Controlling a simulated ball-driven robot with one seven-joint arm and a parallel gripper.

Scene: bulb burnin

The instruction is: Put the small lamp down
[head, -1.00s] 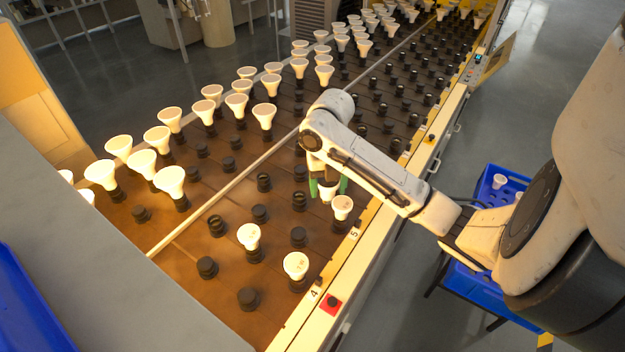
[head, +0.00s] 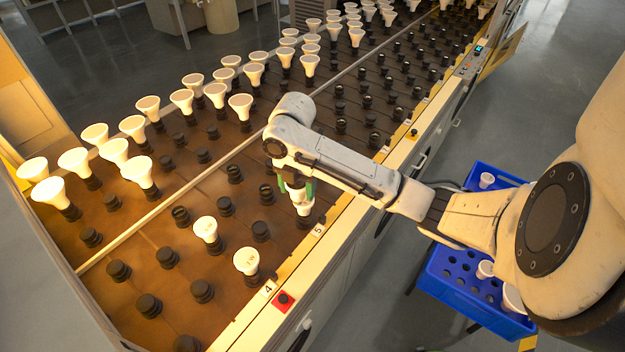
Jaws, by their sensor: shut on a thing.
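My gripper (head: 296,188), with green fingers, is low over the near row of the rack, close to the label 5. It is shut on a small white lamp (head: 300,196), which shows only partly below the fingers. A black socket (head: 304,221) is right below it in the picture. My wrist and forearm hide part of the rack behind.
White lamps stand in sockets nearby (head: 206,229) and (head: 246,261). Several empty black sockets (head: 261,231) lie around them. A blue crate (head: 437,262) with holes and a few white lamps stands at the right.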

